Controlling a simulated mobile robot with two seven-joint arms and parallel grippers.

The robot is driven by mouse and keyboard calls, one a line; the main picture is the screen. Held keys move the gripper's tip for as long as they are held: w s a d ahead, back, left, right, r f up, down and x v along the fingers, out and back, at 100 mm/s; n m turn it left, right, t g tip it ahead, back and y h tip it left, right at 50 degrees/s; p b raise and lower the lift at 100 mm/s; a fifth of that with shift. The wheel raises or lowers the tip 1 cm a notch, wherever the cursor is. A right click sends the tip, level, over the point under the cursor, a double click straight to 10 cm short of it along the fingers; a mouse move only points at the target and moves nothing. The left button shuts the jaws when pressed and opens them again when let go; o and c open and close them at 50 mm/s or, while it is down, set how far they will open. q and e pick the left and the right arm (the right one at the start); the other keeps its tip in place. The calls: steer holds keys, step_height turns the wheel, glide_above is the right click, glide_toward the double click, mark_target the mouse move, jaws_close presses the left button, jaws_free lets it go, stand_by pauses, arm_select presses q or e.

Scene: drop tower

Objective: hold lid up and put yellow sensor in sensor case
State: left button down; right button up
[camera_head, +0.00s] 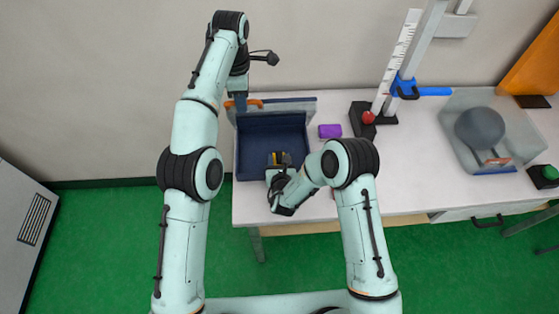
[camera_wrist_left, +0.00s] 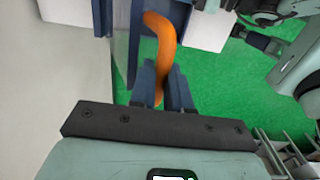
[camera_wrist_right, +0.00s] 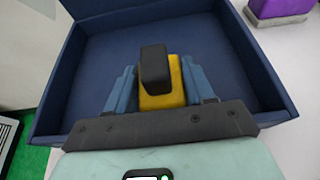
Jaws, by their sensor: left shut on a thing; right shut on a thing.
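The dark blue sensor case (camera_head: 257,131) stands open on the left end of the table, its lid (camera_head: 290,106) raised at the back. My left gripper (camera_head: 240,102) is at the lid's left end, shut on the orange lid handle (camera_wrist_left: 165,50), which shows clearly in the left wrist view. My right gripper (camera_wrist_right: 160,90) is shut on the yellow sensor (camera_wrist_right: 164,97), which has a black top part. In the right wrist view the sensor is over the open, empty-looking case (camera_wrist_right: 105,70). I cannot tell whether it touches the case floor.
A purple block (camera_head: 330,131) lies just right of the case. Further right stand the drop tower with a white scale (camera_head: 398,60), a red ball (camera_head: 368,117), and a clear box (camera_head: 458,120) holding a dark round thing. A green button (camera_head: 550,172) is at the right edge.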

steer(key=shift+s+f, duration=0.1)
steer(key=shift+f, duration=0.25)
steer(key=shift+s+f, duration=0.2)
steer(key=shift+f, duration=0.2)
steer(key=shift+d, duration=0.1)
steer(key=o, duration=1.2)
steer(key=shift+f, duration=0.1)
steer(key=shift+d, duration=0.1)
steer(key=shift+f, duration=0.1)
steer(key=shift+s, duration=0.1)
steer(key=v, duration=0.7)
steer(key=r+v, duration=0.1)
steer(key=v, duration=0.3)
steer(key=shift+a+r, duration=0.2)
steer(key=shift+a, duration=0.15)
steer(key=shift+s+r, duration=0.15)
steer(key=shift+r, duration=0.1)
